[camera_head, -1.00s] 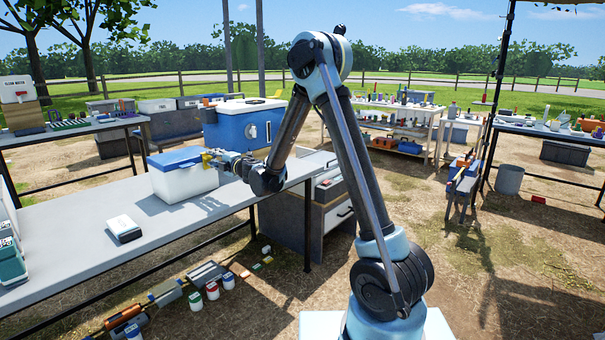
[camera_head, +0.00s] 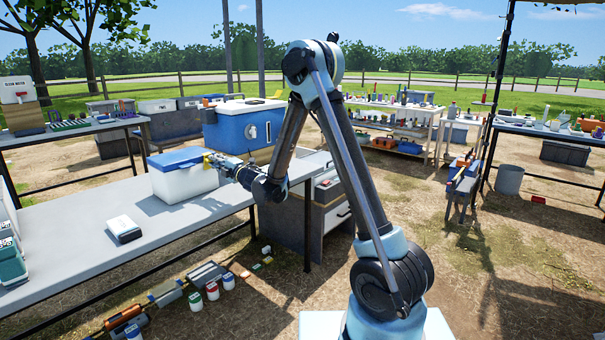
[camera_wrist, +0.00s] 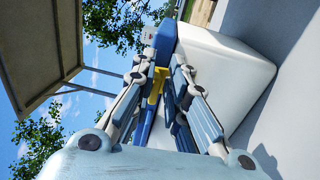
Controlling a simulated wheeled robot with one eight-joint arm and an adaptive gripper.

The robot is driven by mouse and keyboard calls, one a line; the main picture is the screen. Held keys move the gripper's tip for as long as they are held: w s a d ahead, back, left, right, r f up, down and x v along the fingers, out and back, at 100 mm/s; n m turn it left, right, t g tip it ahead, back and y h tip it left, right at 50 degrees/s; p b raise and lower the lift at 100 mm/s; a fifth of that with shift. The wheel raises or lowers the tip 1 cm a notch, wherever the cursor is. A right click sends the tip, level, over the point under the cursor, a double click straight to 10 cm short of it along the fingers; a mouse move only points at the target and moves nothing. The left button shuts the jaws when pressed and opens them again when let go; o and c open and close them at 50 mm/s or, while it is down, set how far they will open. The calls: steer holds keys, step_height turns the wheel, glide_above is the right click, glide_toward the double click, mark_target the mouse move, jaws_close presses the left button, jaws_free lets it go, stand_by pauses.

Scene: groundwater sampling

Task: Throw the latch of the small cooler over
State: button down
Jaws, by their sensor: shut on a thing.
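The small cooler (camera_head: 186,182), white with a blue lid (camera_head: 178,157), stands on the grey table. Its lid looks closed. The yellow latch (camera_head: 207,157) is on the cooler's side facing my arm, near the lid edge. My gripper (camera_head: 217,160) is at that side, shut on the latch. In the wrist view the cooler (camera_wrist: 225,75) appears turned sideways, and my gripper's fingers (camera_wrist: 160,85) lie on both sides of the yellow latch (camera_wrist: 156,85). The fingers hide part of the latch, and I cannot tell its exact angle.
A white and dark box (camera_head: 124,229) lies on the table (camera_head: 80,245) in front of the cooler. A larger blue cooler (camera_head: 243,126) stands behind. Bottles and cases lie on the ground by the table's front edge. The table between cooler and box is clear.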

steer(key=shift+f, duration=0.2)
steer(key=c, duration=2.3)
jaws_free()
steer(key=shift+s+f+y, duration=0.1)
steer(key=shift+f+y, duration=0.2)
steer(key=shift+f, duration=0.25)
steer(key=shift+d+f+t, duration=0.15)
steer(key=shift+f+t, duration=0.05)
steer(key=shift+t, duration=0.2)
jaws_close()
steer(key=shift+s+d+f+t+y, duration=0.1)
steer(key=shift+d+f+t+y, duration=0.1)
steer(key=shift+f, duration=0.15)
steer(key=shift+s+d+f+t+y, duration=0.1)
steer(key=shift+f+t+y, duration=0.1)
steer(key=shift+f, duration=0.1)
steer(key=shift+a, duration=0.1)
